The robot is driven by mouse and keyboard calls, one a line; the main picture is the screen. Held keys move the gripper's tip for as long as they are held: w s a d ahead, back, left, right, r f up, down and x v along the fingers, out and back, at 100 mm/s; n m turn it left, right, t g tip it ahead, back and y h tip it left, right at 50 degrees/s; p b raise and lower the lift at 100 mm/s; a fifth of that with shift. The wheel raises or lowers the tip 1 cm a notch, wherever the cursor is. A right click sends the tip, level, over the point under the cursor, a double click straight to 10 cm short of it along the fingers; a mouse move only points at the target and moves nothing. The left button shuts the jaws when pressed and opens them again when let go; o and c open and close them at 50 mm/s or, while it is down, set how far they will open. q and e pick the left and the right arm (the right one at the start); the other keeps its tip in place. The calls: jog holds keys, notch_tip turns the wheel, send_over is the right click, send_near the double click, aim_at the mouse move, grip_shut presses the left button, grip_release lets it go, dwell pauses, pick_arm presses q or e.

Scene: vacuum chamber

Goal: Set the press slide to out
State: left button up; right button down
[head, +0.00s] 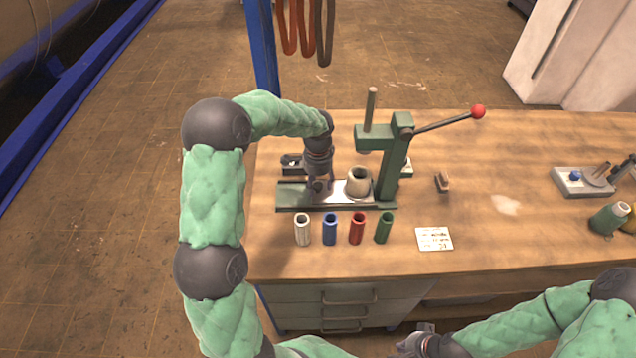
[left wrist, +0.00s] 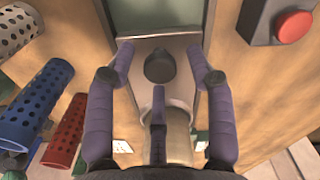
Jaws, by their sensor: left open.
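The green press (head: 398,160) stands on the wooden bench, with a long lever ending in a red ball. Its dark base rail (head: 290,198) runs left from the column and carries the pale metal slide (head: 337,196). A beige hollow cylinder (head: 358,183) stands on the slide near the ram. In the left wrist view, a dark round knob (left wrist: 160,67) sits on the slide plate (left wrist: 185,95). My left gripper (head: 318,188) is open, its fingers (left wrist: 160,52) on either side of the knob with visible gaps. My right gripper (head: 418,340) is low, in front of the bench; its jaws are unclear.
White (head: 302,229), blue (head: 329,229), red (head: 357,228) and green (head: 383,228) perforated sleeves stand in front of the rail. A printed card (head: 434,239) lies to their right. A red button (left wrist: 294,27) on a dark box is near the rail. The bench's right-middle is mostly clear.

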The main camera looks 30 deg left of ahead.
pick_arm(q)
grip_shut()
jog(key=s+a, duration=0.2)
jog(key=a, duration=0.1)
jog(key=s+a+p, duration=0.1)
jog(key=s+a, duration=0.1)
jog(key=a, duration=0.1)
jog(key=s+a+p, duration=0.1)
jog(key=s+a, duration=0.1)
jog(key=a, duration=0.1)
jog(key=shift+a, duration=0.4)
jog(key=shift+w, duration=0.1)
jog(key=shift+c, duration=1)
grip_release()
jog(key=shift+o, duration=1)
jog(key=shift+a, duration=0.15)
jog(key=shift+r, duration=0.1)
notch_tip(320, 180, up, 12)
